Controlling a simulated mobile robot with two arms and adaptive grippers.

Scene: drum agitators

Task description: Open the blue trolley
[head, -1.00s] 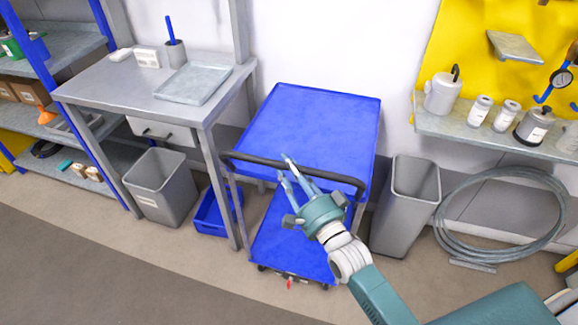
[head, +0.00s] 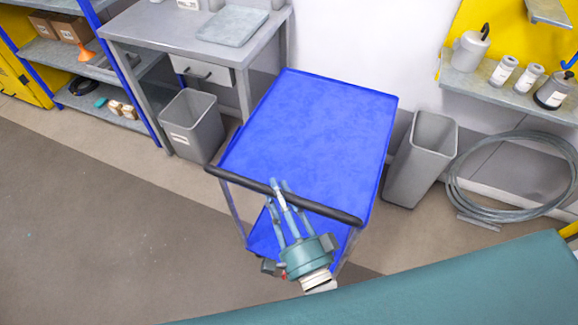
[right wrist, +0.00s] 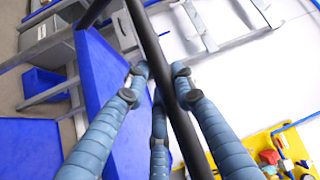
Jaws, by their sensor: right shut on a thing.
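The blue trolley (head: 315,135) stands in the middle of the head view, with a flat blue top shelf and a lower blue shelf (head: 264,232). Its black handle bar (head: 330,209) runs along the near side. My right gripper (head: 280,190) is at the middle of this bar, with its fingers closed around it. In the right wrist view the black bar (right wrist: 165,60) passes between the fingers of the right gripper (right wrist: 158,80). Part of the lower shelf is hidden by the gripper and the top shelf. My left gripper is not in view.
A grey workbench (head: 150,28) with a drawer and a grey bin (head: 193,128) stand left of the trolley. Another grey bin (head: 420,155) and a coiled hose (head: 470,205) are to its right. The floor (head: 90,220) at front left is clear.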

